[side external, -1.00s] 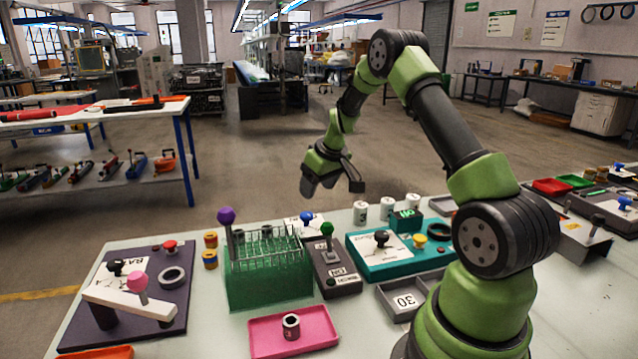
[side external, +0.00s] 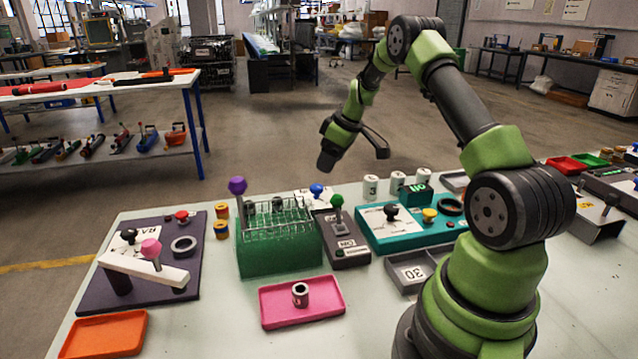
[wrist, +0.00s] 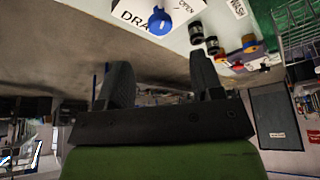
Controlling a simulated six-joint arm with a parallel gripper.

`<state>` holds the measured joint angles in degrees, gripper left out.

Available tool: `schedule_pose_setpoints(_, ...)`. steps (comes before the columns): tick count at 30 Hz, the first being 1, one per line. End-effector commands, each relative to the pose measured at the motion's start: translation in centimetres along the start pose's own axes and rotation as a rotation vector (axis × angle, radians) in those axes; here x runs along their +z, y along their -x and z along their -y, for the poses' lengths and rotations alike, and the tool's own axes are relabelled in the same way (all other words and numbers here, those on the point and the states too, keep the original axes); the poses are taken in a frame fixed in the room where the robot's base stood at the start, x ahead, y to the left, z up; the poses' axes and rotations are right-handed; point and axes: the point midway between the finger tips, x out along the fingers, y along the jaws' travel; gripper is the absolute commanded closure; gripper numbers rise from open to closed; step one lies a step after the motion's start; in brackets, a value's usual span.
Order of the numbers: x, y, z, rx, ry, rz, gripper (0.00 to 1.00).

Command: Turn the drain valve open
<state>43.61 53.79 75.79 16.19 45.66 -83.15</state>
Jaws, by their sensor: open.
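The drain valve has a blue ball knob (side external: 317,190) on a white plate behind the green tube rack (side external: 280,243). In the wrist view its blue knob (wrist: 160,21) is at the top, beside partly cut-off lettering "DRA" and the word "OPEN". My gripper (side external: 352,153) is open and empty, in the air above and behind the knob, apart from it. In the wrist view the two dark fingers (wrist: 160,62) stand apart with the knob beyond their tips. The valve's base is mostly hidden by the rack in the side view.
A teal panel (side external: 385,238), several white canisters (side external: 371,186) and a pink tray (side external: 318,312) are nearby. The air around my gripper is clear.

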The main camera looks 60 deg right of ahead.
Motion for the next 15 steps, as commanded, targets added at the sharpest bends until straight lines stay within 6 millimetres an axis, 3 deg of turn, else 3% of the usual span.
schedule_pose_setpoints(9,0.1,-6.1,0.1,0.000,-0.001,0.002,0.40)
schedule_pose_setpoints(15,0.0,-8.0,0.0,0.002,-0.003,0.002,0.40)
